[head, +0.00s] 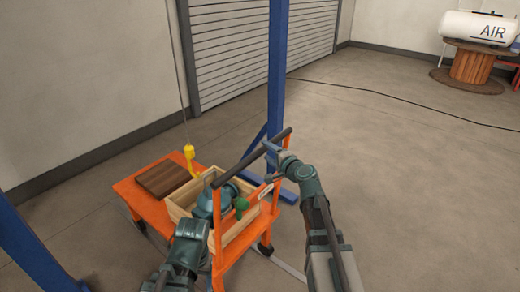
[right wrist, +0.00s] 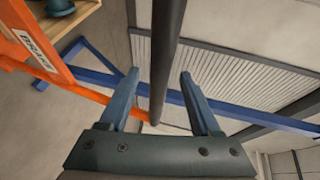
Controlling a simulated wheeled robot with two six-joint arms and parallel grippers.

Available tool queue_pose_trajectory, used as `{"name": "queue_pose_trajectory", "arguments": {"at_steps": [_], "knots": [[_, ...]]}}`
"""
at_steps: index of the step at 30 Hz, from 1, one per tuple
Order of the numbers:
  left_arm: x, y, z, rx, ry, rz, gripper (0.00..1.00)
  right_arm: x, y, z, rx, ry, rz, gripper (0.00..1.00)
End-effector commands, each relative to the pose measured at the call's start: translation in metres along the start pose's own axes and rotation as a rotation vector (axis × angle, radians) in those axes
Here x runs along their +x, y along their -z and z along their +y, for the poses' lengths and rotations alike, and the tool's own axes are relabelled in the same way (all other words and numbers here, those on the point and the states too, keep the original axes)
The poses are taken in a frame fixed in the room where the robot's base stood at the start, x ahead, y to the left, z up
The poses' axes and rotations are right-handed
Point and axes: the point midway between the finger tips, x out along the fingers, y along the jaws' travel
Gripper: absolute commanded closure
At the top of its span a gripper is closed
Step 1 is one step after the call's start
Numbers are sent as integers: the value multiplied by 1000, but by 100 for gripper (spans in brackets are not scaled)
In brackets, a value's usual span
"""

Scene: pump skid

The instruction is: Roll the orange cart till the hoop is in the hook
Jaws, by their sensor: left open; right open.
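The orange cart (head: 134,190) stands at the left, its dark handle bar (head: 250,157) on the near side. A wooden crate (head: 243,226) on it holds a blue-green pump part. A thin grey hoop (head: 208,178) seems to rise from this part. The yellow hook (head: 189,153) hangs on a cable just left of and beyond the hoop, apart from it in the picture. My right gripper (head: 275,150) is open around the bar; the bar runs between its fingers in the right wrist view (right wrist: 158,95). My left gripper (head: 197,225) is open near the crate's near side; its fingertips are unclear.
A blue post (head: 277,75) with a base stands just beyond the handle; another blue post (head: 35,250) is at lower left. A dark cable (head: 400,98) crosses otherwise clear floor. A BRAKE label (right wrist: 37,50) shows on the cart.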

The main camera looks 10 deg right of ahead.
Motion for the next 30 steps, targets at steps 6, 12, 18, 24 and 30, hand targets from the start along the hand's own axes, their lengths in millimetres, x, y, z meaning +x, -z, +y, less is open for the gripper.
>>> {"name": "queue_pose_trajectory", "arguments": {"at_steps": [6, 12, 18, 24, 30], "knots": [[8, 0, 1, 0, 0, 0, 36, 41, 1, 1, -1, 0, -1, 36], [11, 1, 1, 0, 0, 0, 36, 58, 0, 0, 0, -1, -1, 36], [11, 1, 1, 0, 0, 0, 36, 62, 0, 0, 0, -1, -1, 36], [11, 1, 1, 0, 0, 0, 36, 62, 0, 0, 0, -1, 0, 36], [11, 1, 1, 0, 0, 0, 36, 62, 0, 0, 0, -1, 0, 72]]}}
